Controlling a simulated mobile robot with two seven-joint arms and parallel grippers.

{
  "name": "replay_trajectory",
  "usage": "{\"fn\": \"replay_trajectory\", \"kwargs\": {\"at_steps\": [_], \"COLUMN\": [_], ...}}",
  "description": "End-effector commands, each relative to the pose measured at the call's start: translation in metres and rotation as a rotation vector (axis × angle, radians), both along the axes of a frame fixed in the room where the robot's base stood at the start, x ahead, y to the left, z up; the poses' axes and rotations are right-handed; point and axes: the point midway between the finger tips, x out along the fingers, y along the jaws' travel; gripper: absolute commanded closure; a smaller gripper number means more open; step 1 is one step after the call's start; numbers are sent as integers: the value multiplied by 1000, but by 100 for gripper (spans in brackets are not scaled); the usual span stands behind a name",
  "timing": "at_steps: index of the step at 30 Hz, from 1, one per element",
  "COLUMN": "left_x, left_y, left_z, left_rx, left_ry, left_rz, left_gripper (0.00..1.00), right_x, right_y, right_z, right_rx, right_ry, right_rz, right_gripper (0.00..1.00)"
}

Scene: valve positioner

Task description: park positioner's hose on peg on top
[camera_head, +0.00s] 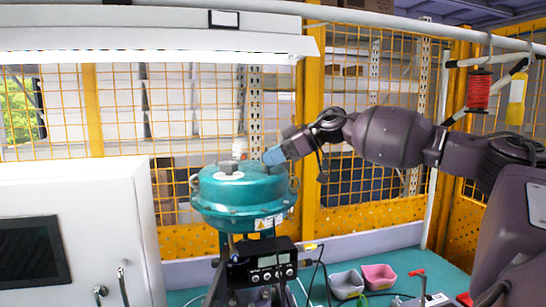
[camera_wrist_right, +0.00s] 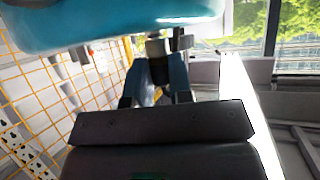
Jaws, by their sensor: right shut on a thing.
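The teal round actuator (camera_head: 243,193) stands in the head view with a grey fitting (camera_head: 228,167) on its top. The black positioner (camera_head: 268,266) with a small display and knobs sits below it. My right gripper (camera_head: 273,156) comes in from the right, with its blue fingers at the right of the actuator's top. It is shut on the hose, whose held end is mostly hidden by the fingers. A thin dark line of hose (camera_head: 276,236) runs down in front of the actuator. In the right wrist view the blue fingers (camera_wrist_right: 160,80) close just below a metal fitting (camera_wrist_right: 157,46), beside the teal body. My left gripper is not in view.
A white cabinet (camera_head: 88,225) with a dark screen stands at the left. A grey bin (camera_head: 346,285) and a pink bin (camera_head: 379,278) sit on the teal table at the right. A yellow mesh fence (camera_head: 190,140) stands behind. A red spool (camera_head: 479,91) hangs at the upper right.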

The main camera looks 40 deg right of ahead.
Motion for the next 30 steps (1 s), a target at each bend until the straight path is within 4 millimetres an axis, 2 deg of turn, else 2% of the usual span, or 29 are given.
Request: {"fn": "replay_trajectory", "kwargs": {"at_steps": [4, 5, 10, 23, 30], "left_x": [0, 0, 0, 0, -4], "left_y": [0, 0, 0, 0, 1], "left_z": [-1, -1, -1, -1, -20], "left_rx": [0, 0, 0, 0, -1], "left_ry": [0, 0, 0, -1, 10], "left_rz": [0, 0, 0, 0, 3], "left_gripper": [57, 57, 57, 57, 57], "right_x": [0, 0, 0, 0, -18], "right_y": [0, 0, 0, 0, -17], "right_z": [-2, -2, -2, -2, 8], "right_rx": [0, 0, 0, 0, -4], "right_ry": [0, 0, 0, 0, 3], "right_rz": [0, 0, 0, 0, -4], "right_gripper": [100, 77, 51, 50, 50]}}
